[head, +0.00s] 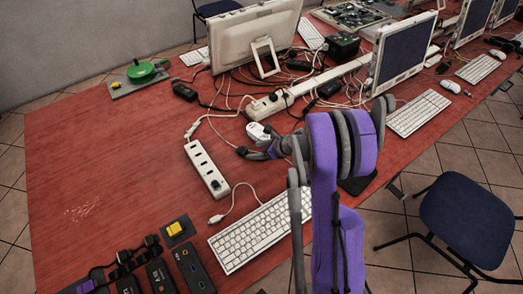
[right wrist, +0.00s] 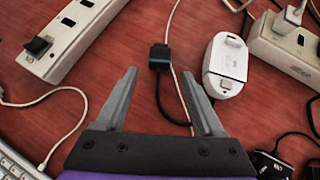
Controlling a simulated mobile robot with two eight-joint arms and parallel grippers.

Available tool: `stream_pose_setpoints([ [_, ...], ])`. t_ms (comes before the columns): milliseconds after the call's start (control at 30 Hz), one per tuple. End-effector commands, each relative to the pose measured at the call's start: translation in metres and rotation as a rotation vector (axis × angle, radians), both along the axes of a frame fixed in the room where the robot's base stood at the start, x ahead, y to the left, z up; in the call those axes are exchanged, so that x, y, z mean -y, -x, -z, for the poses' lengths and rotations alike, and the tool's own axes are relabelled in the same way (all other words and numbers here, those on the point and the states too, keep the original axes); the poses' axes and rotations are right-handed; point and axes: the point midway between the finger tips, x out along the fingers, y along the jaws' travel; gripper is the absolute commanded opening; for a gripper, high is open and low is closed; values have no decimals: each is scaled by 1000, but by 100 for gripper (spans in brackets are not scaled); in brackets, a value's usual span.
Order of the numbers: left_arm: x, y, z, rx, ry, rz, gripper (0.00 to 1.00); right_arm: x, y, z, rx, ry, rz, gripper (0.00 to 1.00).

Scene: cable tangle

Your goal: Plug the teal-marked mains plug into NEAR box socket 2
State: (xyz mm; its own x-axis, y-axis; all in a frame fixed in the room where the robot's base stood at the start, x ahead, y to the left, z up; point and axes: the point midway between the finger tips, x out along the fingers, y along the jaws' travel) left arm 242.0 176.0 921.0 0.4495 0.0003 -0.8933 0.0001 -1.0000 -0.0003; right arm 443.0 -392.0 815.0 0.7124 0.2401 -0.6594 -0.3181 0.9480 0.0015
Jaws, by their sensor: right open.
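The teal-marked plug (right wrist: 159,58) is a small black plug with a teal band. It lies on the red table on a dark cable, just beyond my right gripper's fingertips. My right gripper (right wrist: 158,82) is open and empty, pointing down at the plug. In the head view the right gripper (head: 262,152) is low over the table, right of the near box. The near box (head: 205,168) is a white socket strip with a black switch at its front end. It also shows in the right wrist view (right wrist: 74,36); I cannot read socket numbers. My left gripper is not in view.
A white mouse-like device (right wrist: 228,66) lies right of the plug. A second white strip (right wrist: 284,58) with a white plug stands behind it. White cables cross the table. A keyboard (head: 262,228) lies in front. The table's left side is mostly clear.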

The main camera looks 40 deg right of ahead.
Motion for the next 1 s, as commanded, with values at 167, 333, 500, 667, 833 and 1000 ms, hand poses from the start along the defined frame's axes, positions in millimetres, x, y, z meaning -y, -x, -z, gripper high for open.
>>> stream_pose_setpoints([
  [167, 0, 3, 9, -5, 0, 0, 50, -6, -15, 17, -1, 0, -3, 70],
  [333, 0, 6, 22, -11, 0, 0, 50, -10, -27, 29, -2, 1, -3, 70],
  [500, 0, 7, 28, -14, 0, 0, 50, -12, -34, 34, -2, 1, -2, 70],
  [667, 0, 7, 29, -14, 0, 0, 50, -13, -37, 34, -1, 1, -2, 70],
  [833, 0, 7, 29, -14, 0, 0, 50, -13, -37, 34, 0, 2, -1, 70],
  [1000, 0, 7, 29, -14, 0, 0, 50, -13, -37, 34, 0, 2, -1, 48],
])
